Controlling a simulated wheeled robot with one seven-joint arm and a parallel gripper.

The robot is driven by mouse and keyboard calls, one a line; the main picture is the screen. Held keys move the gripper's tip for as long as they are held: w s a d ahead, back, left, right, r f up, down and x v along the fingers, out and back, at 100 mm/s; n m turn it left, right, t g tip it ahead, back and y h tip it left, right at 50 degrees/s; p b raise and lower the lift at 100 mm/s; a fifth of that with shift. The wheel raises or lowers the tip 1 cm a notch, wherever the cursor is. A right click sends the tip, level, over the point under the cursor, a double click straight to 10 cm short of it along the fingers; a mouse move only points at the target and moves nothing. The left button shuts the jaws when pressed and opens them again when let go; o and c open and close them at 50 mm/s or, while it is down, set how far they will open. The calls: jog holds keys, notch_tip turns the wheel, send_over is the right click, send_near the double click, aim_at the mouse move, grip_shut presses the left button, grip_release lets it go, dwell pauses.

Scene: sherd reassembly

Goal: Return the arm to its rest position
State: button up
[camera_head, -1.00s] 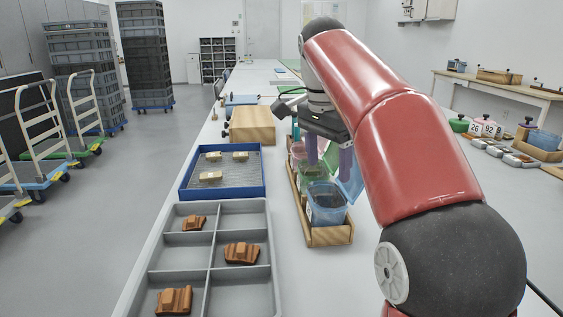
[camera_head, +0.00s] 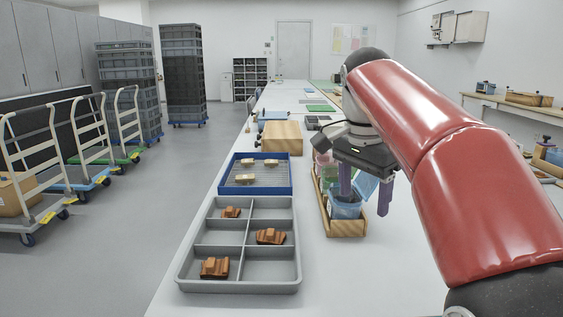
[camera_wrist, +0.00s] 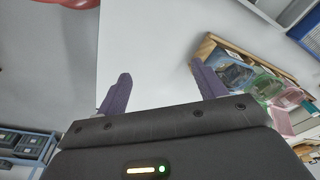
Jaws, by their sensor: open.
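My gripper (camera_head: 364,203) is at the end of my red arm, on the right of the head view. Its two purple fingers are spread, with nothing held between them. In the head view it overlaps the wooden rack (camera_head: 346,229) of coloured tubs, hiding part of it. A blue tub (camera_head: 345,208) shows behind the fingers. In the wrist view the fingers (camera_wrist: 161,75) stand apart over bare white table, and the wooden rack (camera_wrist: 205,48) lies to their right.
A grey divided tray (camera_head: 240,287) holds brown sherds. Behind it are a blue tray (camera_head: 289,188) with pale pieces and a wooden box (camera_head: 281,137). Trolleys (camera_head: 45,165) stand on the floor at left. The table right of the rack is clear.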

jog(key=s+f+n+t+y, duration=0.1)
jog(key=s+f+n+t, duration=0.3)
jog(key=s+f+n, duration=0.7)
jog(key=s+f, duration=0.8)
jog(key=s, duration=0.1)
jog(key=shift+d+f, duration=0.35)
jog(key=shift+f, duration=0.05)
dwell(0.4)
